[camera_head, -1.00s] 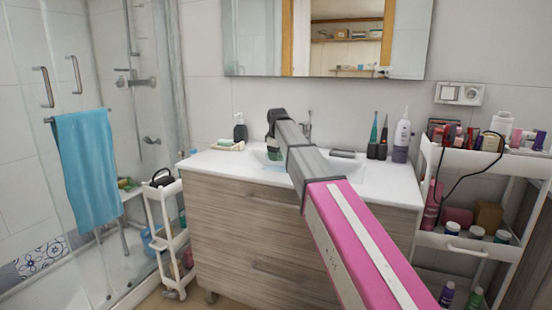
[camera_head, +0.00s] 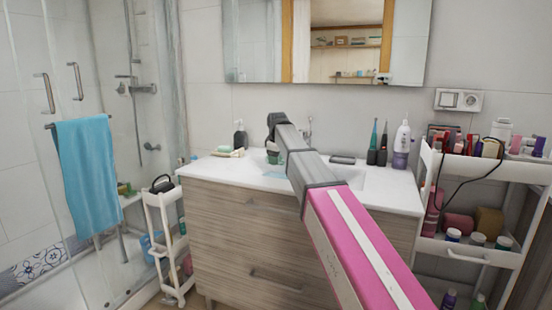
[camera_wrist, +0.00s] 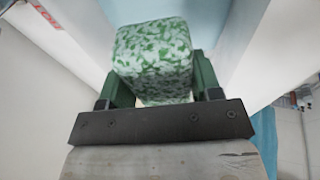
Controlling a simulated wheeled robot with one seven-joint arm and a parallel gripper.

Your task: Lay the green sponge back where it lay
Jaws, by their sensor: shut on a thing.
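The green sponge (camera_wrist: 152,60), mottled green and white, fills the space between my gripper's two green fingers in the wrist view. My gripper (camera_wrist: 160,82) is shut on it. In the head view my gripper (camera_head: 275,157) is over the sink, pointing down. The sponge cannot be told apart from the green fingers there. The white sink counter (camera_head: 215,168) stands on a wooden cabinet. A small dish (camera_head: 228,152) with a pale item lies on the counter's left part, left of my gripper.
A dark soap dispenser (camera_head: 240,138) stands behind the dish. A loaded white cart (camera_head: 470,256) is at the right. A blue towel (camera_head: 86,178) hangs at the left.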

